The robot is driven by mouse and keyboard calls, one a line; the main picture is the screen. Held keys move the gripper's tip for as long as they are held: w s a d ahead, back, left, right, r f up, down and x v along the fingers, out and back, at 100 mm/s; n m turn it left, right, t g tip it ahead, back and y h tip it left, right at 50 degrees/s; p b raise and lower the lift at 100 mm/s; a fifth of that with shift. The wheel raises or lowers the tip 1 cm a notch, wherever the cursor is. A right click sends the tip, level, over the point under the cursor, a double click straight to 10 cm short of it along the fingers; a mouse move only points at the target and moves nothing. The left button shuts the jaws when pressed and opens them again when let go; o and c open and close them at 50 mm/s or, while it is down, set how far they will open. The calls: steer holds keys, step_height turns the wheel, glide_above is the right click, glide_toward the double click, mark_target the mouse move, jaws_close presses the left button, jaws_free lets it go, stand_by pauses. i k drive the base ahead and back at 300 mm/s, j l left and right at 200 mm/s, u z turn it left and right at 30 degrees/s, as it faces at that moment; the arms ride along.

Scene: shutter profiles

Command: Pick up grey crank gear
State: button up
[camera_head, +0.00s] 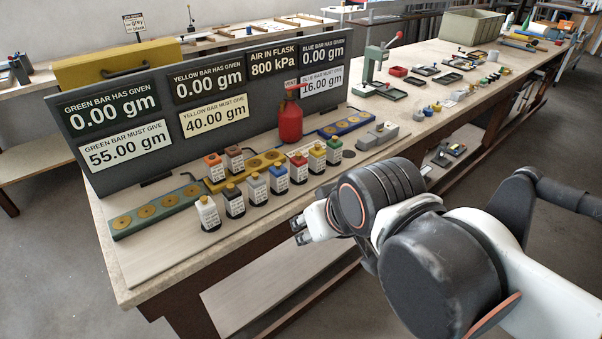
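I cannot pick out a grey crank gear for certain; the small parts on the bench are too small to tell apart. Several small grey and yellow pieces (460,95) lie on the right part of the long bench (420,130). A grey block with a small yellow knob (377,136) sits nearer, right of the bottles. My gripper (301,230) is at the front edge of the near bench, in front of the bottles and well apart from those pieces. Its dark fingertips point left; their gap is too small to read. I see nothing held in it.
Several small capped bottles (255,188) stand before a dark sign board (205,105). A red flask (290,120) stands beside them. A green press (375,65), shallow trays (425,70) and a grey-green crate (472,26) are farther back. Floor shows right of the bench.

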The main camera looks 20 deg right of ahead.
mark_target(374, 137)
steer(key=i, duration=0.3)
steer(key=i+z, duration=0.15)
steer(key=z, duration=0.2)
steer(key=i+z, duration=0.1)
steer(key=z, duration=0.25)
steer(key=i+z, duration=0.15)
steer(key=z, duration=0.25)
